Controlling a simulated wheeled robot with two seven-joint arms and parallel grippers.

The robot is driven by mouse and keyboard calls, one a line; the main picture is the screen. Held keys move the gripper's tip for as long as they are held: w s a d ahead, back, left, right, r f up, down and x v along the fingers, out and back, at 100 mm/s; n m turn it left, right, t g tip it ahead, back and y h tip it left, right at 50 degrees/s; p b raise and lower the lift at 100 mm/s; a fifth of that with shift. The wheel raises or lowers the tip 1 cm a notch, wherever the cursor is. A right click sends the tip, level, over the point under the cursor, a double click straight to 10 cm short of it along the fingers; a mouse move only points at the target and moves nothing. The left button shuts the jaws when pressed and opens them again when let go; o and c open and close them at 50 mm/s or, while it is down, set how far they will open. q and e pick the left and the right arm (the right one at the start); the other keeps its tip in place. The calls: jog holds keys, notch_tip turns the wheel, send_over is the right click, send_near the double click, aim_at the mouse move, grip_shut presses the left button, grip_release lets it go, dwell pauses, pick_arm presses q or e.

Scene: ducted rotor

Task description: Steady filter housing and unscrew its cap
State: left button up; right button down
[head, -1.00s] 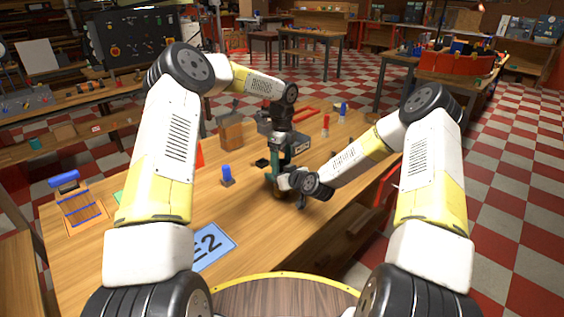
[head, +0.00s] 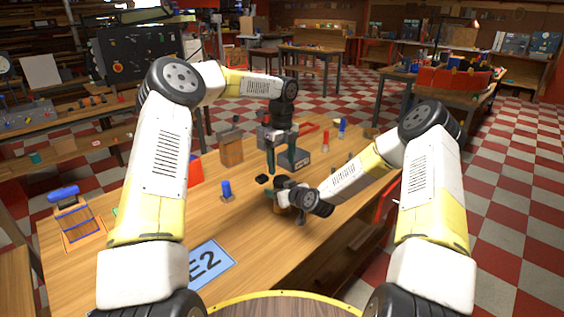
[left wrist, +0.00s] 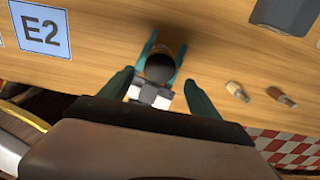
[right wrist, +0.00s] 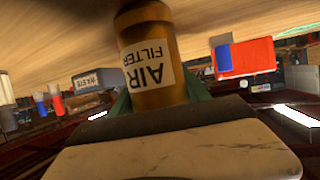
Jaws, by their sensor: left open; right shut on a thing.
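The filter housing is an amber cylinder (right wrist: 155,70) with a white AIR FILTER label, seen close in the right wrist view. My right gripper (head: 287,194) is shut on it; its teal fingers lie on both sides. In the left wrist view the housing (left wrist: 160,65) shows a round dark end; I cannot tell whether this is the cap. In the head view the housing is mostly hidden behind my right gripper. My left gripper (head: 283,160) is open and empty above the housing, and its spread fingers also show in the left wrist view (left wrist: 160,92).
A grey bin (head: 300,159) stands just behind the grippers. Small red (head: 326,143) and blue (head: 342,129) items stand at its right. A blue-topped item (head: 227,190) and a red box (head: 195,168) are to the left.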

aim_at(282, 179)
pick_arm(q)
notch_tip(282, 179, down, 6)
jog(key=shift+f, duration=0.1)
dwell(0.4)
jog(key=c, duration=1.4)
jog(key=n, duration=0.3)
jog(key=shift+c, duration=0.3)
jog(key=o, duration=1.6)
jog(key=shift+c, duration=0.2)
